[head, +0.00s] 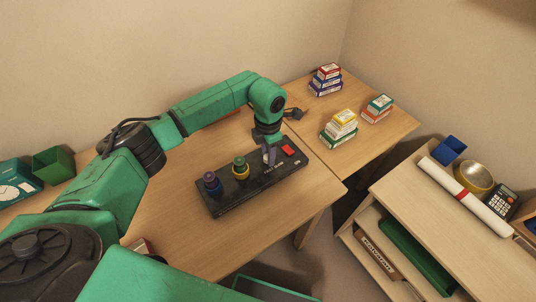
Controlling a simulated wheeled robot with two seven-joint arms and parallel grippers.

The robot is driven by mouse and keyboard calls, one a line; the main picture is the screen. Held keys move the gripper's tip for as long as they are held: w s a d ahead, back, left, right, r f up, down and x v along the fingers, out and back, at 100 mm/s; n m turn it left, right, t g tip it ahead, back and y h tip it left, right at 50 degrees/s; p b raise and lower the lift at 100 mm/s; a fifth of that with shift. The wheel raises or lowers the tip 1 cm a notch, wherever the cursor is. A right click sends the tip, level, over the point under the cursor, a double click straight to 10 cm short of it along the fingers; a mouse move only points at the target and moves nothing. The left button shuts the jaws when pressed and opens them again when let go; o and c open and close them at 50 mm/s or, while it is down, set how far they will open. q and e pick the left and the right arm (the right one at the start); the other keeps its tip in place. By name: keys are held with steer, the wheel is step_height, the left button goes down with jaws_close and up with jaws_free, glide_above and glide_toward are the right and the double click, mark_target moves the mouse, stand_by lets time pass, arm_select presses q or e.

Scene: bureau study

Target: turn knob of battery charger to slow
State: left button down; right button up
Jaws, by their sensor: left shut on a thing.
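The battery charger appears to be the long black box (232,199) on the wooden desk. Along its top stand a blue-purple knob (211,184), a green and yellow knob (240,168) and a red piece (289,150) at the far right end. My left gripper (268,155) points down over the right part of the box, between the green and yellow knob and the red piece. It is shut on a small knob there, mostly hidden by the fingers. The pale lettering is too small to read, so I cannot tell the knob's setting. My right gripper is out of view.
Stacks of small boxes (342,128) stand on the desk's far right part. A dark object (295,113) lies behind the gripper. A green bin (53,165) stands at far left. A low shelf (400,207) with a rolled paper (463,197) is at right.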

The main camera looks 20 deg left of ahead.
arm_select(q)
steer(key=shift+w+r+n, duration=0.1)
steer(key=shift+n, duration=0.5)
steer(key=c, duration=0.7)
jaws_free()
steer(key=shift+o, duration=0.9)
step_height(320, 180, up, 15)
steer(key=b, duration=0.2)
steer(key=shift+f, duration=0.2)
steer(key=shift+f, duration=0.1)
